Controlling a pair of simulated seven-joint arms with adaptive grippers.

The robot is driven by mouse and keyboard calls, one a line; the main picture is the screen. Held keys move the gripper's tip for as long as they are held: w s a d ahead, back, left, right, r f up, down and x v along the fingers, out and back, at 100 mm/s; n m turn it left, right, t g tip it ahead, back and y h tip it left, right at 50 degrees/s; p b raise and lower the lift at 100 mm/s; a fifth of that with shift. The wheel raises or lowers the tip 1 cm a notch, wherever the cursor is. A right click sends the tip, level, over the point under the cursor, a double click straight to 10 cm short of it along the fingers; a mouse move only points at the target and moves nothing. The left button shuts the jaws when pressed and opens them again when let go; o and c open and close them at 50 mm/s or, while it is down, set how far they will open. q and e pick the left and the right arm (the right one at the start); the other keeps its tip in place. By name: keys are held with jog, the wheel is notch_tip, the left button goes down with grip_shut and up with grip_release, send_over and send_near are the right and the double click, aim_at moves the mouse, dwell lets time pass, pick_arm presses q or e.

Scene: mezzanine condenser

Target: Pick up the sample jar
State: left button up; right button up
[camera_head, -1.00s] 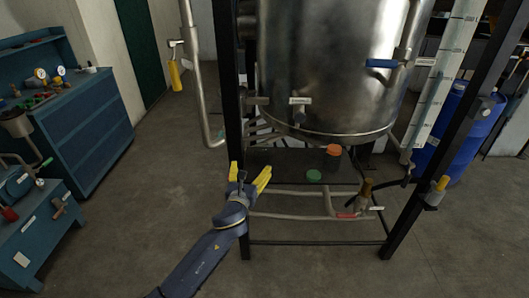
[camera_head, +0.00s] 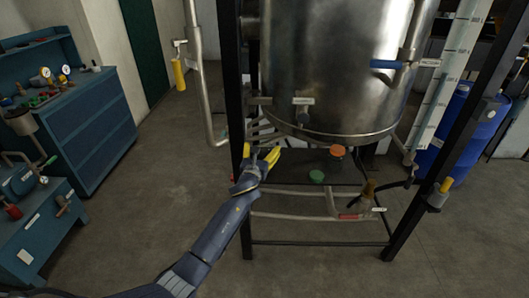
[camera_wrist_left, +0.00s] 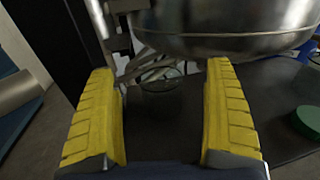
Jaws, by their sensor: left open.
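My left gripper (camera_head: 262,154) is open, its yellow fingers reaching over the left part of a dark shelf under the steel vessel. In the left wrist view, a clear round glass jar (camera_wrist_left: 160,84) stands on the shelf beyond and between the open fingers (camera_wrist_left: 163,108), with nothing gripped. In the head view I cannot make this glass out behind the gripper. A jar with an orange lid (camera_head: 338,151) stands farther right on the shelf. A green round lid (camera_head: 316,176) lies near the shelf's front edge and also shows in the left wrist view (camera_wrist_left: 308,120). My right gripper is not in view.
The steel vessel (camera_head: 330,70) hangs low above the shelf (camera_head: 292,170). A black frame post (camera_head: 234,100) stands close left of my gripper. Pipes with a red-handled valve (camera_head: 348,217) run below the shelf front. Open floor lies left.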

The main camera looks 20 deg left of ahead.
aim_at(263, 145)
pick_arm(q)
jog(key=shift+w+a+f, duration=0.1)
jog(key=shift+w+a, duration=0.05)
jog(key=shift+w, duration=1.15)
jog(key=shift+w+a, duration=0.1)
jog(key=shift+w, duration=1.2)
jog(key=c, duration=1.3)
jog(key=shift+c, duration=0.5)
